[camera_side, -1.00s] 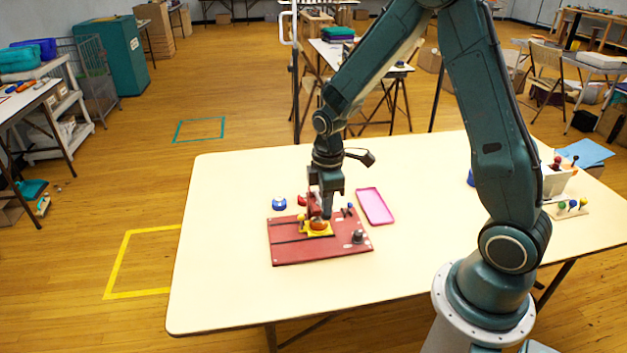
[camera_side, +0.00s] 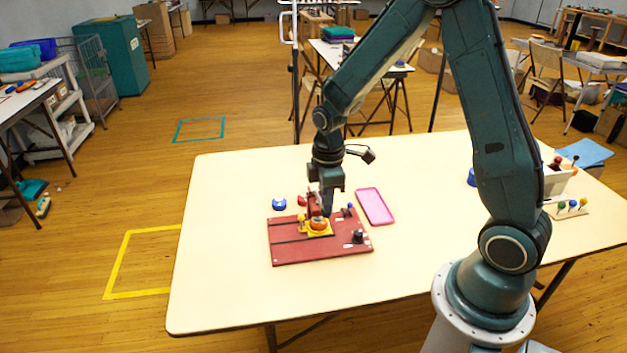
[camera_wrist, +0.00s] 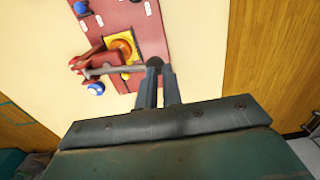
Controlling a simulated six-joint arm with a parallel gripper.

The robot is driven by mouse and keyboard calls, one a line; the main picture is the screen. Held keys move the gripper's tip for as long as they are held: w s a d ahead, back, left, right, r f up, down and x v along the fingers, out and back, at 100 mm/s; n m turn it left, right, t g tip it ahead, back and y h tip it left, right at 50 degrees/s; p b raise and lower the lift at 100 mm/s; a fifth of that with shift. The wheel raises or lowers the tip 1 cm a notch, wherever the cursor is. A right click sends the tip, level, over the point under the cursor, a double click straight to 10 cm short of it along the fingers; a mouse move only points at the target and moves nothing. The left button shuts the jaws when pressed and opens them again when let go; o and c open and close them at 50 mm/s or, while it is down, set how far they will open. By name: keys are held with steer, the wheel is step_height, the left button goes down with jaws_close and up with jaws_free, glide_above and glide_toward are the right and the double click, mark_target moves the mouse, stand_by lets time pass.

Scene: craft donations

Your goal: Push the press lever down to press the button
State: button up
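A red press with a grey lever (camera_wrist: 110,70) ending in a dark knob stands on a dark red board (camera_side: 290,254). The red press part (camera_side: 313,206) is by an orange button (camera_side: 319,224) on a yellow plate; the button (camera_wrist: 122,48) also shows in the wrist view, beside the lever. My gripper (camera_side: 326,212) points down over the board, close to the press. In the wrist view its fingertips (camera_wrist: 159,74) are at the lever's knob, with a narrow gap between the fingers. Whether they grip the knob or only touch it is unclear.
A dark knob (camera_side: 358,237) and a blue-topped piece (camera_side: 349,207) are also on the board. A pink tray (camera_side: 375,206) lies right of it and a blue button (camera_side: 279,204) lies behind its left side. The table's left and front parts are clear.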

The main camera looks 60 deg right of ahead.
step_height(320, 180, up, 8)
steer(key=shift+f, duration=0.2)
stand_by(0.9)
stand_by(0.9)
